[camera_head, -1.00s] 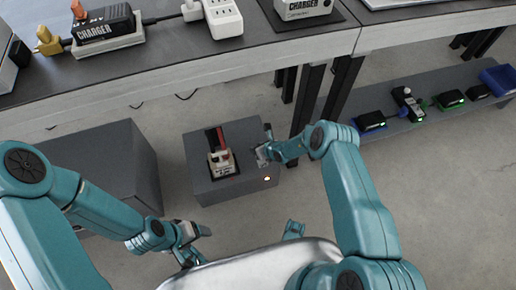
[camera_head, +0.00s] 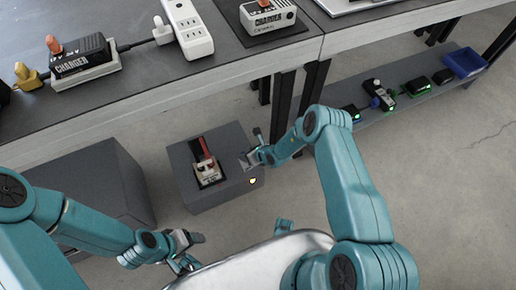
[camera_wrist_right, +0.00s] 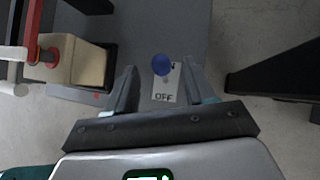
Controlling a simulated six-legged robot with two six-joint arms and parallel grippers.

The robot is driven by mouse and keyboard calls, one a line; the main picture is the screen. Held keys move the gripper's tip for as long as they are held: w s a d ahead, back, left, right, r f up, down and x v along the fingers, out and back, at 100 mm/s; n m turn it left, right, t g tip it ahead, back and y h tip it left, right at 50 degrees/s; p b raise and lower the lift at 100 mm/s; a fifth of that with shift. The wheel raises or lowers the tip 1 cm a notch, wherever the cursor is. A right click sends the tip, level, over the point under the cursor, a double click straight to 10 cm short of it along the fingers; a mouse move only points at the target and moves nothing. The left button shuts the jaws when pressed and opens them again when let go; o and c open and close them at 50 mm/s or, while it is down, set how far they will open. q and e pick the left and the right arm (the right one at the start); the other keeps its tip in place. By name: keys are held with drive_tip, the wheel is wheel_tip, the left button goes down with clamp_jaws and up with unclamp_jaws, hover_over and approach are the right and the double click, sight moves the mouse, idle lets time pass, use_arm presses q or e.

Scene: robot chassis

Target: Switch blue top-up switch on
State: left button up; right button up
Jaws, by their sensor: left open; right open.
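The blue switch (camera_wrist_right: 161,64) shows as a round blue knob on a white label plate (camera_wrist_right: 166,88) in the right wrist view. The word OFF is readable at the plate's near end; the knob partly covers the lettering at the other end. My right gripper (camera_wrist_right: 161,80) is open, its fingers on either side of the plate and knob; I cannot tell whether they touch. In the head view, my right gripper (camera_head: 250,151) is over the right side of a grey box (camera_head: 222,190) and hides the switch. My left gripper (camera_head: 188,247) is open and empty, low in front of the box.
A red-and-white device (camera_head: 207,170) sits on the grey box, left of my right gripper. A workbench (camera_head: 215,62) with chargers stands behind. A low shelf (camera_head: 410,100) is at right.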

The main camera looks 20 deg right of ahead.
use_arm(q)
drive_tip(key=shift+r+p, duration=1.5)
drive_tip(key=shift+r, duration=0.6)
use_arm(e)
drive_tip(key=v, duration=0.9)
drive_tip(key=shift+s+r, duration=0.1)
drive_tip(key=shift+s, duration=0.05)
drive_tip(key=s+a+r+n+g+y, duration=0.35)
drive_tip(key=s+a+n+g, duration=0.45)
drive_tip(key=s+n, duration=0.5)
drive_tip(key=s+d+r+n+g+h, duration=0.1)
drive_tip(key=s+r+n+h, duration=0.2)
drive_tip(key=s+n, duration=0.55)
use_arm(q)
wheel_tip(320, 180, up, 21)
drive_tip(key=p, duration=2)
drive_tip(key=shift+p, duration=0.4)
use_arm(e)
wheel_tip(320, 180, up, 26)
drive_tip(key=s+a+n+t, duration=0.1)
drive_tip(key=n+t, duration=0.1)
drive_tip(key=n, duration=0.7)
drive_tip(key=shift+a+f, duration=0.15)
